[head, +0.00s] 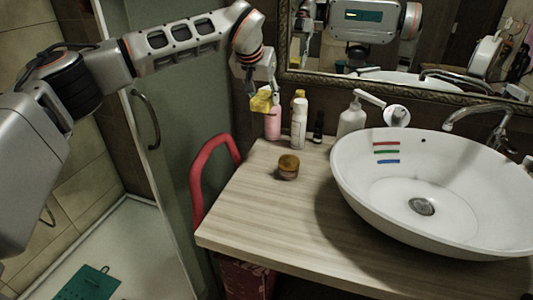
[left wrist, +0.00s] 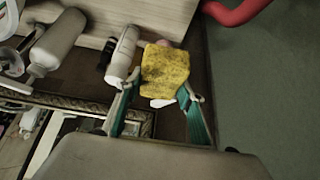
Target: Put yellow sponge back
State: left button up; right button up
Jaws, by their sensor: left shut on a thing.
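The yellow sponge (head: 261,102) is held up at the back left of the counter, in front of a pink bottle (head: 273,124) in the head view. My left gripper (head: 262,92) is shut on it from above. In the left wrist view the yellow sponge (left wrist: 165,70) sits between the teal fingers of my left gripper (left wrist: 160,88), with its broad face showing. It partly hides the bottles behind it. My right gripper is not in view.
A white bottle (head: 299,124), a small dark bottle (head: 318,128) and a pump bottle (head: 352,118) line the back edge. A round brown-lidded jar (head: 288,167) stands on the wooden counter (head: 250,215). The white basin (head: 440,190) fills the right. A red rail (head: 197,180) rises at left.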

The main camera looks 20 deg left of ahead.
pick_arm(q)
jog(key=b, duration=0.1)
send_over(266, 153)
jog(key=s, duration=0.2)
notch_tip(266, 153, down, 13)
jog(key=shift+f, duration=0.6)
jog(key=shift+f+b, duration=0.3)
jog(key=shift+f, duration=1.7)
jog(key=o, duration=1)
jog(key=shift+f, duration=0.15)
